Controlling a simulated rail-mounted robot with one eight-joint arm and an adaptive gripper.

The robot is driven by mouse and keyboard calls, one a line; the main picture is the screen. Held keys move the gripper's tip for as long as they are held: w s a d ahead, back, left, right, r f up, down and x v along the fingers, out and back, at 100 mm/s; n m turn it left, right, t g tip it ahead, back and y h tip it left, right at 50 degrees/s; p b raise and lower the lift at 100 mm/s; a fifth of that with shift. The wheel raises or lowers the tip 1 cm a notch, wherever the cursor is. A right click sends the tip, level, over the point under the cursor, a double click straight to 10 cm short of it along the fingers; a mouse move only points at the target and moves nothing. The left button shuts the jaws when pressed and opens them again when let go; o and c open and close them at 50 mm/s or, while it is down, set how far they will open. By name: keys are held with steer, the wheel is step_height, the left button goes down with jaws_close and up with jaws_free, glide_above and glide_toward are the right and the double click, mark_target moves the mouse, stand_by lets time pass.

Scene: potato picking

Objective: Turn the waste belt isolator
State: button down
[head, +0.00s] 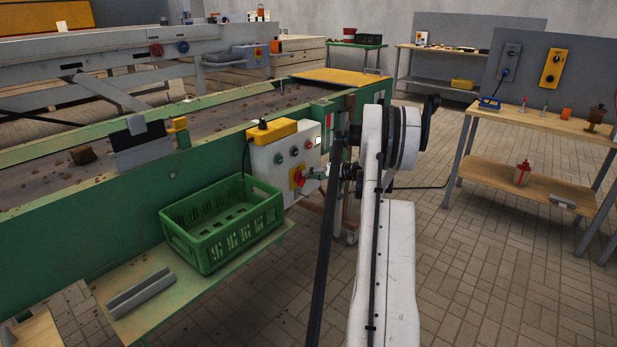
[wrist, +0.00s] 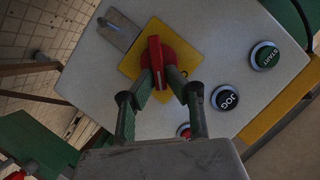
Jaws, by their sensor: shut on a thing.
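The isolator is a red rotary handle (wrist: 155,52) on a yellow square plate (wrist: 131,66), mounted on a light grey control box (wrist: 85,75). In the head view the red and yellow isolator (head: 297,178) is low on the box front. My gripper (wrist: 161,84) is shut on the red handle, with one finger on each side of its lower part. In the wrist view the handle lies nearly along the picture's vertical, slightly tilted. The fingers hide part of its round red base. In the head view my gripper (head: 316,174) reaches the isolator from the right.
Near the isolator are a green START button (wrist: 265,55), a black JOG button (wrist: 226,98), a partly hidden red button (wrist: 183,130) and a grey metal plate (wrist: 118,28). The floor to the right is mostly clear.

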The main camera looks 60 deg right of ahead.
steer(key=m+t+y+b, duration=0.1)
steer(key=m, duration=0.1)
steer(key=f+m+y, duration=0.1)
steer(key=m, duration=0.2)
steer(key=m+t+b, duration=0.1)
steer(key=m, duration=0.1)
steer(key=shift+d+f+m+t+y+b, duration=0.3)
steer(key=shift+d+f+y, duration=0.05)
steer(key=shift+y, duration=0.05)
stand_by(0.3)
steer(key=c, duration=1.8)
jaws_free()
steer(key=shift+o, duration=0.2)
steer(key=v, duration=1.2)
